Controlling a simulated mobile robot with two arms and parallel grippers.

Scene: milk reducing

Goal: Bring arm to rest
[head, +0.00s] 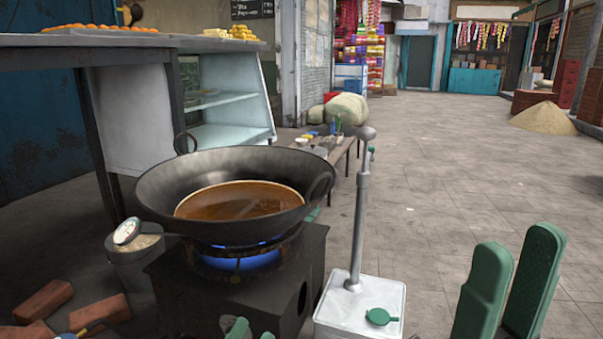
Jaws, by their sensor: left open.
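A wide dark pan (160,196) with brown liquid (240,201) sits on a dark box stove (225,300) over a blue flame (240,262). I see no object held in either gripper.
A white box with a grey knobbed pole (360,220) stands between my grippers. A metal pail (135,262) with a dial and red bricks (42,300) lie left of the stove. A low bench (345,148) is behind. Open paved floor (440,190) lies to the right.

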